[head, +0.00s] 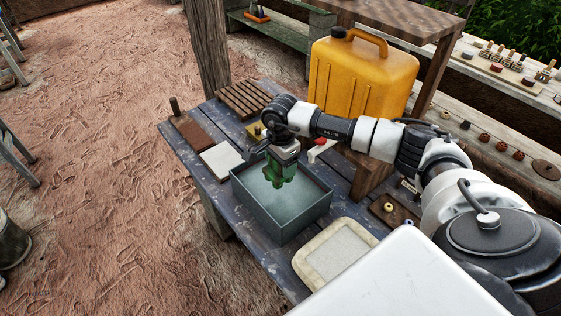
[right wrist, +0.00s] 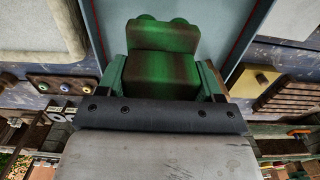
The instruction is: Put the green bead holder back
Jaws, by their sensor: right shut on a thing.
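The green bead holder (head: 279,170) is a small dark green block with rounded bumps. My right gripper (head: 284,150) is shut on it and points down, holding it over the grey-green rectangular basin (head: 282,228). In the right wrist view the green bead holder (right wrist: 163,45) sits between the two fingers of the gripper (right wrist: 162,80), with the basin behind it. I cannot tell whether its lower end touches the pale contents of the basin. My left gripper is not in view.
Around the basin are a white slab (head: 221,160), a pale framed tray (head: 335,254), a wooden board with beads (head: 393,210), a yellow block (head: 255,131) and a slatted rack (head: 243,98). A large yellow jerrycan (head: 360,80) stands behind my right arm.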

